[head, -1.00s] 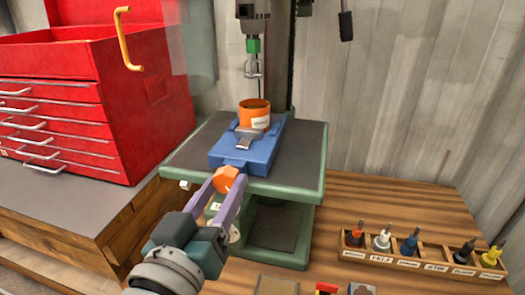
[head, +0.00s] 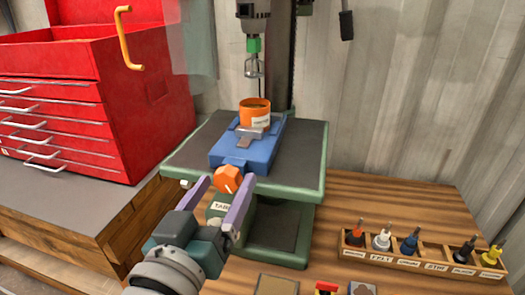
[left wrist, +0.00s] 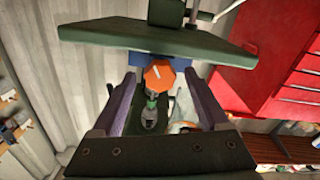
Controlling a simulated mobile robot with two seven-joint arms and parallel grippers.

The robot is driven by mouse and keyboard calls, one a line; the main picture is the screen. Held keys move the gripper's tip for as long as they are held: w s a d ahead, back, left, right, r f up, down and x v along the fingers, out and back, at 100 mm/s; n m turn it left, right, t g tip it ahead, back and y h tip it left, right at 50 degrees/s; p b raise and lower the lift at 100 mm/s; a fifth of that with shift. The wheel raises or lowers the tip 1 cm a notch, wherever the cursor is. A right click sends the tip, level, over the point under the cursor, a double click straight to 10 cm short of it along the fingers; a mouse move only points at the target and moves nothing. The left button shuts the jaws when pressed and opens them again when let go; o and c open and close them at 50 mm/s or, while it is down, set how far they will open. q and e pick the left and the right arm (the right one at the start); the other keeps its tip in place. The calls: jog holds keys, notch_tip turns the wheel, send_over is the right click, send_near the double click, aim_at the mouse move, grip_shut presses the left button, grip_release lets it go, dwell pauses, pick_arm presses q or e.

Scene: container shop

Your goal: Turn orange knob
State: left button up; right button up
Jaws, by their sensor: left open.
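The orange knob (head: 228,180) is faceted, with a white line on its face. It sits at the front of the blue vise (head: 227,157) on the drill press table. My left gripper (head: 221,186) is open, its two purple fingers apart on either side of the knob and not touching it as far as I can see. In the left wrist view the knob (left wrist: 159,75) lies between and beyond the open fingers (left wrist: 160,90). My right gripper is not in view.
An orange cup (head: 254,115) is on the vise under the drill chuck (head: 254,64). The red tool chest (head: 150,100) stands at left. The bench between press and rack is clear.

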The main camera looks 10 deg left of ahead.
pick_arm(q)
jog(key=s, duration=1)
jog(key=shift+a+b, duration=0.15)
jog(key=shift+b, duration=0.2)
